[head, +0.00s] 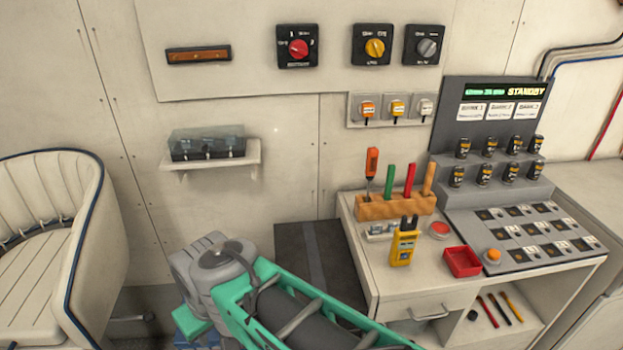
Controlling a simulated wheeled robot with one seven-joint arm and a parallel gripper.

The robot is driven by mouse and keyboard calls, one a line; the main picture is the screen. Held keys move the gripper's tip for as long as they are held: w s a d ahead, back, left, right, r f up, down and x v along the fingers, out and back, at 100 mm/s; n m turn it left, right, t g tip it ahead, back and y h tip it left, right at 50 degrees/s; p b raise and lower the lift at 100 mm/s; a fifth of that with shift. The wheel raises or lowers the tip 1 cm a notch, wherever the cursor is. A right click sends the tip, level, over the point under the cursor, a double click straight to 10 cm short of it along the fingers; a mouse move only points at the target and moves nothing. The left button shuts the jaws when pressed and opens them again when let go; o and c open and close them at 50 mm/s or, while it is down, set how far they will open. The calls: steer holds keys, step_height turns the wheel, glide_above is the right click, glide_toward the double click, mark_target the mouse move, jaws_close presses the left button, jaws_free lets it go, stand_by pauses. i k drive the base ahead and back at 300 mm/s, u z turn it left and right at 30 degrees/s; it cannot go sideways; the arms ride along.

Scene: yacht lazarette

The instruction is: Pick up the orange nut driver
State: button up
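A tool with a bright orange handle (372,161), which looks like the orange nut driver, stands upright in a wooden tool block (375,209) on the white workbench. Its handle sits higher than the others, and a stretch of shaft shows between handle and block. Its lower end is hidden in the block. To its right in the same block stand a green handle (389,181), a red handle (410,180) and a paler orange-tan handle (429,178). My arm crosses the bottom centre of the view, but my gripper is not visible.
On the bench (435,287), a yellow meter (402,246) stands in front of the block, with a red tray (462,262) to its right. A sloped panel (530,235) and canister rack fill the bench's right. A cream seat (45,240) stands left. Space above the block is open.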

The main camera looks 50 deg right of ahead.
mark_target(373, 153)
steer(key=u, duration=0.15)
steer(key=k, duration=0.4)
steer(key=z, duration=1.4)
steer(key=i, duration=0.5)
